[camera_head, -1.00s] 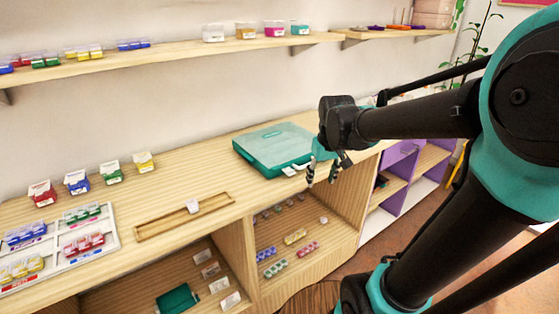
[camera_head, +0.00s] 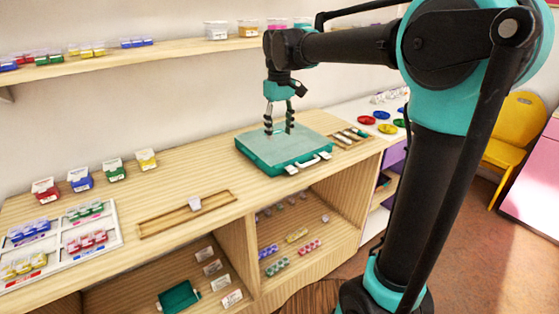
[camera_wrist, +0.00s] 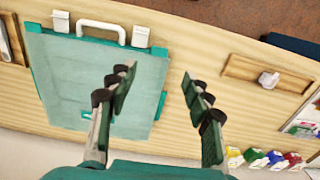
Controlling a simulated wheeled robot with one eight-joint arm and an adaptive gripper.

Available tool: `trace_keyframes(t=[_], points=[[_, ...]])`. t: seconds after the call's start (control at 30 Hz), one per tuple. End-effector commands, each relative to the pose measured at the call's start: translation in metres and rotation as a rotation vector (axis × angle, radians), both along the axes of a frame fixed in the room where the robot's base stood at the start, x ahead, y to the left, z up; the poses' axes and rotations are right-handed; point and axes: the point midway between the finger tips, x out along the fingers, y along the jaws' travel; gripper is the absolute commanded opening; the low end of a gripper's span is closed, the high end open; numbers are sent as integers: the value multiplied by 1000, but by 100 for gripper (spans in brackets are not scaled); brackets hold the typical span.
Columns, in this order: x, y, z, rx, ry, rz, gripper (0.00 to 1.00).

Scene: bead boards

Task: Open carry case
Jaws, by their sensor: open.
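The carry case (camera_head: 258,156) is a flat teal case with a paler lid, lying shut on the wooden counter. Its white handle (camera_head: 308,162) and two white latches face the front edge. In the wrist view the case (camera_wrist: 60,85) fills the left part, with its handle (camera_wrist: 101,31) and latches (camera_wrist: 60,20) at the top. My gripper (camera_head: 279,130) is open and empty and points down above the back part of the lid. In the wrist view its fingers (camera_wrist: 160,95) spread over the lid's right edge. I cannot tell its exact height above the lid.
A wooden tray (camera_head: 187,214) with a small white container lies left of the case. Another narrow tray (camera_head: 350,137) lies close to the case's right. Bead boxes (camera_head: 146,160) stand along the counter's back left. A wall shelf (camera_head: 180,49) with tubs runs behind my arm.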

Motion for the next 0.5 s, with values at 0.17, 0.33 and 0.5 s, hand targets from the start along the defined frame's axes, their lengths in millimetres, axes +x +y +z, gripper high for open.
trace_keyframes(t=[0.17,0.33,0.5], points=[[1,0,-37,0,0,-1,50],[1,0,-70,0,0,-1,50],[0,0,-95,0,0,-1,50]])
